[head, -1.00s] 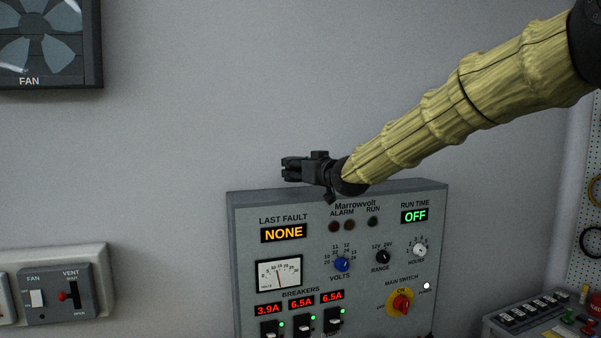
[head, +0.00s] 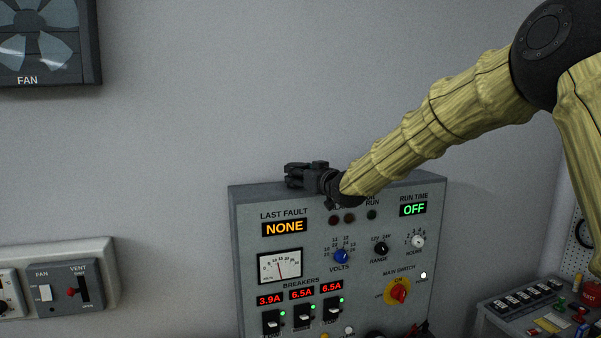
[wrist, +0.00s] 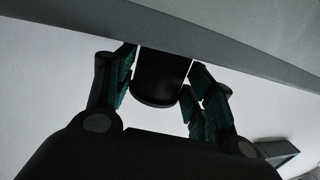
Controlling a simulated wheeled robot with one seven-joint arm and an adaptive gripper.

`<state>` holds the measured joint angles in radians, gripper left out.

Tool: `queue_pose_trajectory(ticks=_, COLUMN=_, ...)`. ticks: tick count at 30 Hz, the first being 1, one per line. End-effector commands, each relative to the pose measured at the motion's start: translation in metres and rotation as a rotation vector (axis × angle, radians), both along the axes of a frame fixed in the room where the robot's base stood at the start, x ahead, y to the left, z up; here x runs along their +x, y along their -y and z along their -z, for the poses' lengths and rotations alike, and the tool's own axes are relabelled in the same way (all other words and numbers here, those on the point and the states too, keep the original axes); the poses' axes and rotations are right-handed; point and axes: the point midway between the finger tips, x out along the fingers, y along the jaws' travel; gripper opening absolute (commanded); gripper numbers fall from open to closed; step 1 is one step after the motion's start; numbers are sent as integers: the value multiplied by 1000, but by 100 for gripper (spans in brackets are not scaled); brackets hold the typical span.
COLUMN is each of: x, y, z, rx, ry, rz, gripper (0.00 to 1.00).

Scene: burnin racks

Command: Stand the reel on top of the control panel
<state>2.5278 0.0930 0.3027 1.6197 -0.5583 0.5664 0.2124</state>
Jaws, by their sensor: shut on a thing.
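The control panel (head: 350,292) is a grey cabinet with dials, red readouts and switches, against the wall. My gripper (head: 291,175) is at its top edge in the head view, left of the panel's middle. In the wrist view my gripper (wrist: 162,82) has its green-padded fingers on either side of a dark, round-ended piece (wrist: 161,80), which looks like the reel. The reel cannot be made out in the head view. A grey slab edge (wrist: 220,42), likely the panel's, crosses behind the fingertips. Whether the reel touches the panel top is unclear.
A fan (head: 45,40) hangs on the wall at upper left. A fan and vent switch box (head: 66,288) is at lower left. A sloped console (head: 540,318) with buttons stands at lower right.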

Motion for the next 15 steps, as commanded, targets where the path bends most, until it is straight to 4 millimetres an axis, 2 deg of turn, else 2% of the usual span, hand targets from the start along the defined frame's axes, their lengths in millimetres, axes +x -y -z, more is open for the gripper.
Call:
queue_pose_trajectory(ticks=7, x=0, y=0, z=3, rx=0, ry=1, rz=0, gripper=22)
queue_pose_trajectory(ticks=8, x=0, y=0, z=3, rx=0, ry=0, rz=0, gripper=58)
queue_pose_trajectory(ticks=9, x=0, y=0, z=2, rx=0, ry=0, rz=0, gripper=65)
queue_pose_trajectory(ticks=11, x=0, y=0, z=2, rx=0, ry=0, rz=0, gripper=76)
queue_pose_trajectory(ticks=15, x=0, y=0, z=2, rx=0, ry=0, rz=0, gripper=76)
